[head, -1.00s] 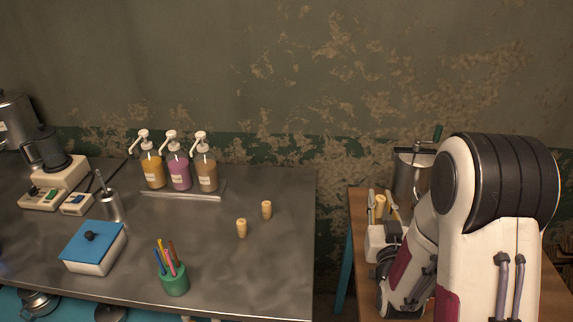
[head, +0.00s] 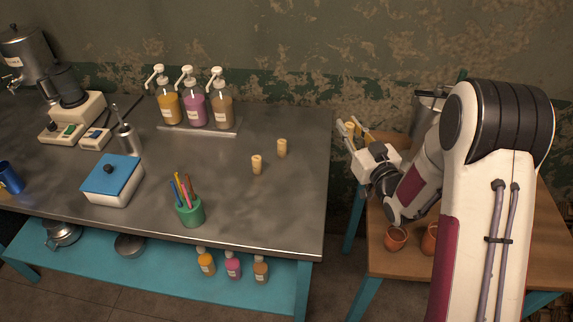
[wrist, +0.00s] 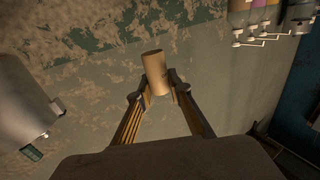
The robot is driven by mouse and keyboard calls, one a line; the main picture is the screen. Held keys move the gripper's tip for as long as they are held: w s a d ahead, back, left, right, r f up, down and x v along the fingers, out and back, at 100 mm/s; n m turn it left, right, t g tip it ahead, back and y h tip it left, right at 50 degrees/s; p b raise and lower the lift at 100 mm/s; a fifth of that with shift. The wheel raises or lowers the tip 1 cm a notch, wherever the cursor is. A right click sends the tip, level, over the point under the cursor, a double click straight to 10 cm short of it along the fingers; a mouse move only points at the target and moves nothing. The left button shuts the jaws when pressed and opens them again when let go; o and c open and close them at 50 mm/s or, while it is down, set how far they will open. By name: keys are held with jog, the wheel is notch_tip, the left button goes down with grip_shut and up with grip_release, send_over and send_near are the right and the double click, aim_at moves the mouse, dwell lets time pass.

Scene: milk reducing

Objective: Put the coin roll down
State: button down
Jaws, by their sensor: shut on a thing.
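My gripper (head: 352,125) is shut on a tan cylindrical coin roll, clearest in the wrist view (wrist: 153,62), where it sticks out beyond the fingertips. In the head view the gripper is in the air near the gap between the two tables, pointing toward the wall, and the held roll is small there. Two similar tan rolls stand upright, apart from each other, on the metal table: a nearer one (head: 257,166) and a farther one (head: 282,149).
The metal table (head: 295,205) has free room around the standing rolls. Pump bottles (head: 195,108), a green pen cup (head: 190,212) and a blue-lidded box (head: 112,190) stand to their left. A wooden side table (head: 385,262) with brown cups (head: 396,238) and a metal pot (head: 425,112) is at right.

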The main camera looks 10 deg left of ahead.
jog(key=s+a+f+n+g+y, duration=0.1)
jog(key=s+a+n+g+y, duration=0.1)
jog(key=a+n+g+y, duration=0.2)
jog(key=s+a+n+g+y, duration=0.3)
jog(key=a+n+g+y, duration=0.2)
jog(key=a+g, duration=0.2)
jog(key=shift+s+a+f, duration=0.25)
jog(key=shift+a+f, duration=0.15)
jog(key=shift+a, duration=0.8)
jog(key=shift+f, duration=3.1)
jog(key=shift+f, duration=1.9)
jog(key=shift+f, duration=0.1)
